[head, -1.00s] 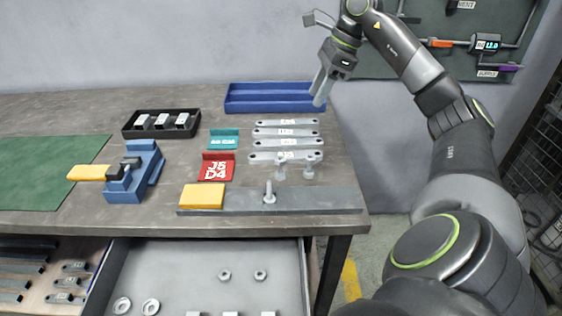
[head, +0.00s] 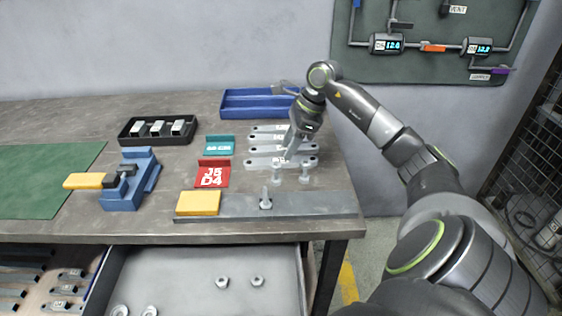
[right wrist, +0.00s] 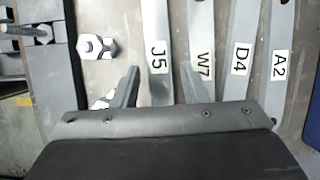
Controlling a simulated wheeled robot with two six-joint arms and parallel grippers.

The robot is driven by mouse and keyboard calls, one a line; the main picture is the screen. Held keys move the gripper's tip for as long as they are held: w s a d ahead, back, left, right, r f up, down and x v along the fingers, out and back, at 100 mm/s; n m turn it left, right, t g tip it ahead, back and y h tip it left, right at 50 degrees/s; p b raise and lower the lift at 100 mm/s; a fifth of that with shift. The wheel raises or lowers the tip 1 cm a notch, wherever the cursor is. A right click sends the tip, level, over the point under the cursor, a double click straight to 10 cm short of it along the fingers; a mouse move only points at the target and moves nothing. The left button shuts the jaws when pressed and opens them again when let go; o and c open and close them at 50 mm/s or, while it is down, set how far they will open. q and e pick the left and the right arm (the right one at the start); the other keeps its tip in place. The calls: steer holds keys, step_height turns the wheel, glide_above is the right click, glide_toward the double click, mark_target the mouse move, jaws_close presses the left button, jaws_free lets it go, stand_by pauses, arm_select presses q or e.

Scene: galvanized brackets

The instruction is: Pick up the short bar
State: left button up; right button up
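Several flat grey bars lie side by side on the bench. In the right wrist view their labels read J5 (right wrist: 157,30), W7 (right wrist: 202,45), D4 (right wrist: 239,40) and A2 (right wrist: 279,45). I cannot tell by length which is the short bar. In the head view the J5 bar (head: 262,163) is the front one, partly hidden by my right gripper (head: 289,156). In the right wrist view the fingers (right wrist: 157,84) are apart, one on each side of the J5 bar, without visibly gripping it. My left gripper is out of view.
Upright bolts (head: 276,173) stand just in front of the bars. A grey plate (head: 315,205) with a bolt lies at the front edge. A red J5 D4 card (head: 213,173) and teal card (head: 219,145) lie left. A blue tray (head: 240,103) is behind, an open drawer (head: 190,265) below.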

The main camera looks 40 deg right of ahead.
mark_target(282, 160)
steer(key=x, duration=0.3)
steer(key=shift+a+f, duration=0.1)
steer(key=shift+f, duration=0.25)
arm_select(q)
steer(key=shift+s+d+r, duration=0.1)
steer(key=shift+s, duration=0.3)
